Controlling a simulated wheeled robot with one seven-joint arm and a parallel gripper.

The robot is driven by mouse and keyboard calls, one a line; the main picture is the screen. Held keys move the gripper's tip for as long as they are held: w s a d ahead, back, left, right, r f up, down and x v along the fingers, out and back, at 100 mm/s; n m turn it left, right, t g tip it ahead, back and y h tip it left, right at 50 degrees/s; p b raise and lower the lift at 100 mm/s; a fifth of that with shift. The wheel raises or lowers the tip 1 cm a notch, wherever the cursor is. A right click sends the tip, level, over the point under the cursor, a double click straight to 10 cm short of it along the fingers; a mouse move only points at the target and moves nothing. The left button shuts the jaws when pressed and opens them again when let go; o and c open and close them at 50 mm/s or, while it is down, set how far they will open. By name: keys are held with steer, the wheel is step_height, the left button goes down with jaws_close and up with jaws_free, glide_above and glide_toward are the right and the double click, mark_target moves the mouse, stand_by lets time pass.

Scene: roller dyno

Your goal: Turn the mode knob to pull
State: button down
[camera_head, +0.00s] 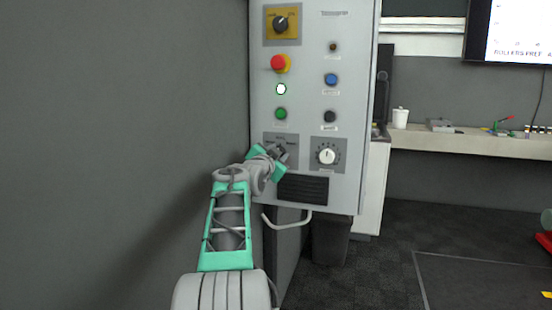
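A grey control cabinet (351,100) carries the controls. A grey label plate (291,139) sits at its lower left, with small text too small to read. My gripper (279,152) is right at this plate, coming from the lower left. Its dark fingers and teal parts cover most of the plate, so I cannot make out the mode knob or where it points. I cannot tell whether the fingers touch a knob or how far apart they are.
A white dial (326,156) is just right of my gripper. Above are a red mushroom button (279,62), a green button (281,113) and a black knob on a yellow plate (281,23). A bent handle (288,222) sticks out below. A bin (330,240) stands underneath.

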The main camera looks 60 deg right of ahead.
steer(key=shift+w, duration=0.15)
steer(key=c, duration=1.2)
jaws_free()
steer(key=shift+w+a, duration=0.1)
steer(key=shift+a, duration=0.05)
steer(key=shift+o, duration=0.9)
steer(key=shift+s, duration=0.2)
